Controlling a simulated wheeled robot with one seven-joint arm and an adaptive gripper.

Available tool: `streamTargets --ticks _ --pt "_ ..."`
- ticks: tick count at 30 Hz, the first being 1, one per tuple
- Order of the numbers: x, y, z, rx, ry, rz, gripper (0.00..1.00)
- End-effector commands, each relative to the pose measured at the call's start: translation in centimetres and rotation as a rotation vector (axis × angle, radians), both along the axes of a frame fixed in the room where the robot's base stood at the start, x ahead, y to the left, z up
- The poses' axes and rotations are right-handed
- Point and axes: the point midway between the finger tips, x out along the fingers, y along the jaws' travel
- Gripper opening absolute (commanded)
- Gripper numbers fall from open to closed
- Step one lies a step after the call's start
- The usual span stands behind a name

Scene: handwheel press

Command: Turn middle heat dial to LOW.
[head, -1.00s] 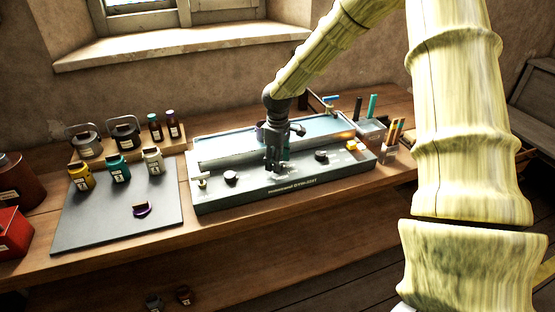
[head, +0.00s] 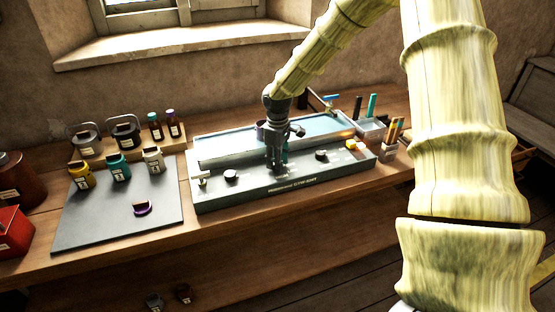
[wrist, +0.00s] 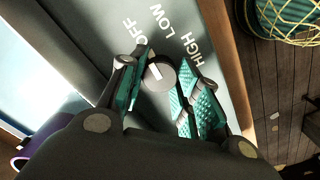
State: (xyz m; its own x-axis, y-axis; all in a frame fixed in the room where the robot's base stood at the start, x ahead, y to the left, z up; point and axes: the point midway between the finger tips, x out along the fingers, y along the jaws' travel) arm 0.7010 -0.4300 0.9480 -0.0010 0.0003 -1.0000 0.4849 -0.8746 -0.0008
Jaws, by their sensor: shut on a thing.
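The middle heat dial (wrist: 163,84) is a round grey knob with a white pointer mark, between my finger pads in the wrist view. The mark lies on the dial's upper left, toward the OFF and LOW lettering; its exact setting is hard to tell. OFF (wrist: 146,36), LOW (wrist: 160,20) and HIGH (wrist: 203,52) are printed in white around it. My gripper (wrist: 164,86) has teal ridged pads and is shut on the dial. In the head view my gripper (head: 277,168) points down at the panel and hides this dial.
The grey panel (head: 240,200) also bears a left dial (head: 231,176) and a right dial (head: 321,155), both clear of my gripper. A dark mat (head: 100,225) with small bottles lies to the left.

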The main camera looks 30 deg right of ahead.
Motion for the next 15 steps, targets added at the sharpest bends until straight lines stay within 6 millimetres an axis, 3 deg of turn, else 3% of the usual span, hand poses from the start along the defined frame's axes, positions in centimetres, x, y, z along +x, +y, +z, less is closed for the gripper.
streamTargets --ticks 15 --pt "0.16 -0.08 0.32 -0.003 -0.003 -0.378 0.09"
